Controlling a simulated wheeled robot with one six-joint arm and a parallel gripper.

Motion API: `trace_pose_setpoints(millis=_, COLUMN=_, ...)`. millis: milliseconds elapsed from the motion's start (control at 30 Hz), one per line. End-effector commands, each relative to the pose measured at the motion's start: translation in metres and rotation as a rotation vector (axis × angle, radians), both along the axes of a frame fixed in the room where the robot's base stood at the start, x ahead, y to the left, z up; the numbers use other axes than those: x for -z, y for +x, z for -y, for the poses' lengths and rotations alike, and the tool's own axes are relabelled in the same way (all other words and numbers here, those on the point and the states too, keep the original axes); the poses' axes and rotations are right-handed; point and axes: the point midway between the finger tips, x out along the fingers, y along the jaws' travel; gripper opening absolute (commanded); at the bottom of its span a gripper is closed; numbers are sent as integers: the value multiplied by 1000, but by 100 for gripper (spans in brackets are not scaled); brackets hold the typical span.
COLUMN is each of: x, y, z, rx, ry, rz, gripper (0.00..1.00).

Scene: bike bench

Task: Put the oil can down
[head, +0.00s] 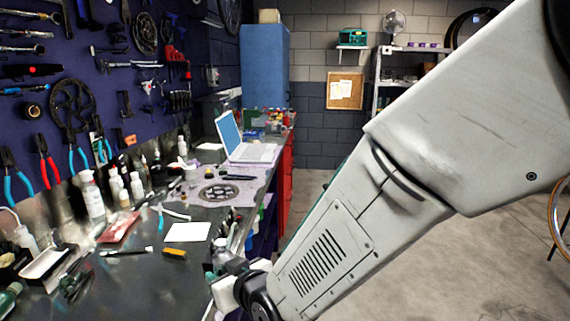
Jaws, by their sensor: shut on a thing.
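My arm comes down from the upper right to the near edge of the dark workbench (135,281). My gripper (228,277) is small and partly hidden at the arm's lower end, at the bench's right edge. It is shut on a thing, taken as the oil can. The can cannot be clearly made out among the dark and grey shapes there. Whether it touches the bench cannot be told.
A laptop (250,152) and a chainring (219,192) are farther back. Bare bench shows near the front; open floor (430,270) lies right.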

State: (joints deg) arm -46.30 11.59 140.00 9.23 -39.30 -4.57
Motion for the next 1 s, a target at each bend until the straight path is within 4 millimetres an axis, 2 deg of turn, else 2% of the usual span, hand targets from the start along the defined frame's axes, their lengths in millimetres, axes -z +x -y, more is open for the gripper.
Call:
trace_pose_setpoints(millis=33, x=9, y=23, z=21, rx=48, ry=-3, rz=-1, gripper=1)
trace_pose_setpoints(millis=200, x=36, y=83, z=88, rx=185, ry=-2, rz=-1, gripper=1)
trace_pose_setpoints(millis=367, x=65, y=126, z=163, rx=319, ry=-3, rz=-3, gripper=1)
trace_pose_setpoints(millis=500, x=91, y=152, z=235, rx=440, ry=-2, rz=-3, gripper=1)
trace_pose_setpoints(millis=600, x=109, y=162, z=284, rx=521, ry=-1, rz=-3, gripper=1)
trace_pose_setpoints(millis=700, x=123, y=166, z=326, rx=591, ry=-1, rz=-1, gripper=1)
trace_pose_setpoints(millis=800, x=133, y=166, z=356, rx=646, ry=0, rz=-1, gripper=1)
trace_pose_setpoints(millis=900, x=137, y=165, z=376, rx=681, ry=0, rz=2, gripper=1)
trace_pose_setpoints(millis=1000, x=133, y=166, z=384, rx=695, ry=1, rz=4, gripper=1)
